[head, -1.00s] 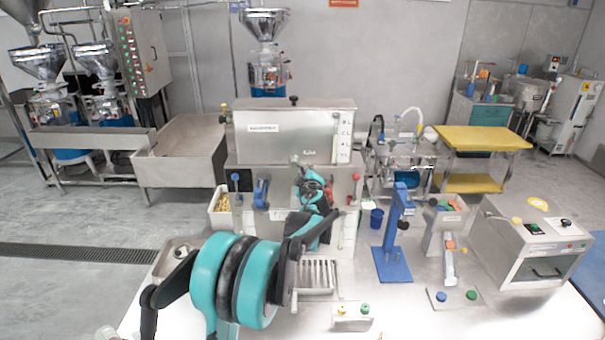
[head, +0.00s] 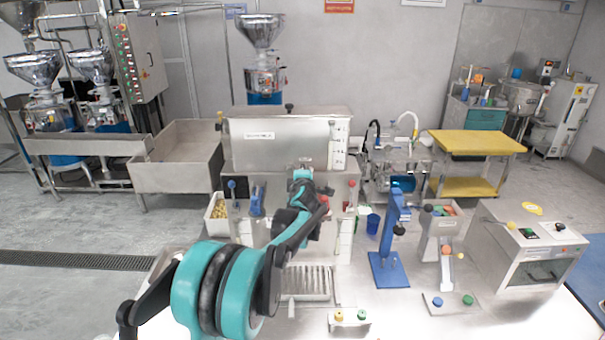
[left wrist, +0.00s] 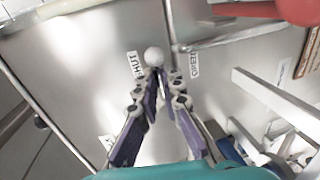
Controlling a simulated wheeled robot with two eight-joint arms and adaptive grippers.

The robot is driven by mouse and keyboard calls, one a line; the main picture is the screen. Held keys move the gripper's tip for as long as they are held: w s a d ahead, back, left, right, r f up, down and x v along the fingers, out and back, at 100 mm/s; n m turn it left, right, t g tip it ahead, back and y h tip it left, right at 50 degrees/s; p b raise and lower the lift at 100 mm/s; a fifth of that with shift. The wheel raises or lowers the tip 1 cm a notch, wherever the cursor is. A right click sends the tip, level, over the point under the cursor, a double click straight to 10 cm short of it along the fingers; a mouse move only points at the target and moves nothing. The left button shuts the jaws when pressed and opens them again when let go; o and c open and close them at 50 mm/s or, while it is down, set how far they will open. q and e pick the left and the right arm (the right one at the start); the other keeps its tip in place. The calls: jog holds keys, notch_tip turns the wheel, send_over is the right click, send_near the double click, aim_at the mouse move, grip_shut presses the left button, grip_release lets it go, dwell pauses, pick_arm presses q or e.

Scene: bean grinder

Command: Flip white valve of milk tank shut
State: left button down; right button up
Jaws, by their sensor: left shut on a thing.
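The milk tank (head: 285,148) is the steel box on the machine in the middle of the head view. In the left wrist view, the white valve (left wrist: 154,55) shows as a round white knob against a steel panel. A SHUT label (left wrist: 134,66) is left of the knob and another label (left wrist: 194,64) is right of it. My left gripper (left wrist: 157,74) has its purple fingers closed together at the knob, shut on the valve. In the head view my arm hides the valve and fingertips. My right gripper is in neither view.
A red part (left wrist: 295,10) is at the top right of the wrist view, and a pale bar (left wrist: 275,103) runs along the right. In the head view, a blue stand (head: 393,235) and a blue cup (head: 373,223) are right of my arm.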

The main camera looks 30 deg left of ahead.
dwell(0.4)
pick_arm(q)
jog(key=c, duration=1.7)
grip_release()
jog(key=v, duration=1.2)
jog(key=shift+r, duration=0.1)
